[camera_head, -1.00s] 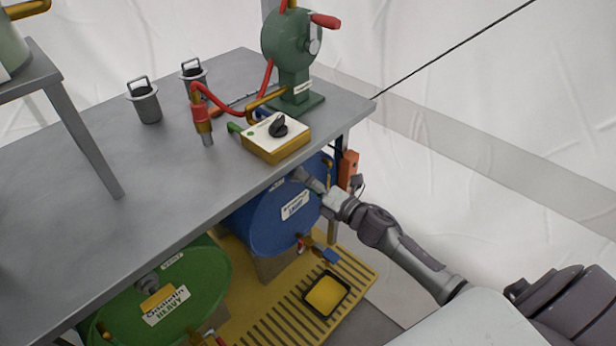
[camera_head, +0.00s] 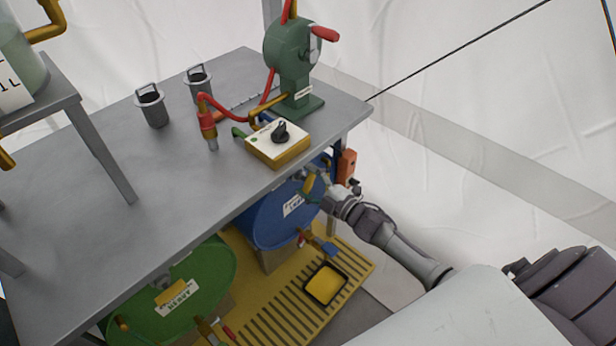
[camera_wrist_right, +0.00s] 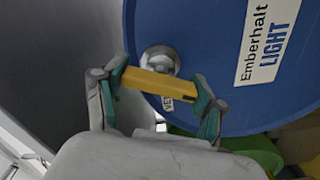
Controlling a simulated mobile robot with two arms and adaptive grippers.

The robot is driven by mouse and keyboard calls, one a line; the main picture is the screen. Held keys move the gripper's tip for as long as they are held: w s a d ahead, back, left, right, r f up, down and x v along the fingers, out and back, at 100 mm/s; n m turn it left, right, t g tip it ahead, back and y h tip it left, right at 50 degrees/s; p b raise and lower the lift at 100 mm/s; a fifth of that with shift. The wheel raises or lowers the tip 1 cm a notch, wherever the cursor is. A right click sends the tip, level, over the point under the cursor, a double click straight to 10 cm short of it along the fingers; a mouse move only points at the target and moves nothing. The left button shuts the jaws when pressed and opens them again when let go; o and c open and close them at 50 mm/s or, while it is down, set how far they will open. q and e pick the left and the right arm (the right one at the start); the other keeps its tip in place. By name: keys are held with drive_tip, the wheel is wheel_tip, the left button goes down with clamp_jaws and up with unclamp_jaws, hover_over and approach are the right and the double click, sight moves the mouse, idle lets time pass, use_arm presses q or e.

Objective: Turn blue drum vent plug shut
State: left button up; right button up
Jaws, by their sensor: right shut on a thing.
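The blue drum (camera_head: 265,225) lies on its side under the bench, its end face towards me. It fills much of the right wrist view (camera_wrist_right: 200,45), with a label reading "Emberhalt LIGHT" (camera_wrist_right: 265,45). The vent plug is a round silver fitting (camera_wrist_right: 158,60) with a yellow bar handle (camera_wrist_right: 157,86) across it. A small label, partly hidden, sits just below the bar. My right gripper (camera_head: 317,184) is at the upper part of the drum face. In the wrist view its green-padded fingers (camera_wrist_right: 158,90) are shut on the yellow handle, one at each end. My left gripper is not in view.
The grey bench top (camera_head: 170,185) overhangs the drum just above my right gripper. A green drum (camera_head: 215,270) lies to the left. A tap with a blue handle (camera_head: 325,247) is below, over a yellow tray (camera_head: 325,284). An orange box (camera_head: 347,166) is close right.

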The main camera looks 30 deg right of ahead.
drive_tip(key=m+p, duration=0.2)
drive_tip(key=m, duration=0.6)
drive_tip(key=shift+p, duration=0.4)
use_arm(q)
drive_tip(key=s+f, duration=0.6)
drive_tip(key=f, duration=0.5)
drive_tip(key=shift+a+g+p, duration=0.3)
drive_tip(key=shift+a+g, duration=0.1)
use_arm(e)
drive_tip(key=shift+d+m, duration=0.1)
drive_tip(key=shift+m, duration=2.2)
drive_tip(key=o, duration=1.2)
drive_tip(key=shift+c, duration=0.2)
drive_tip(key=shift+s, duration=0.1)
drive_tip(key=v, duration=1.2)
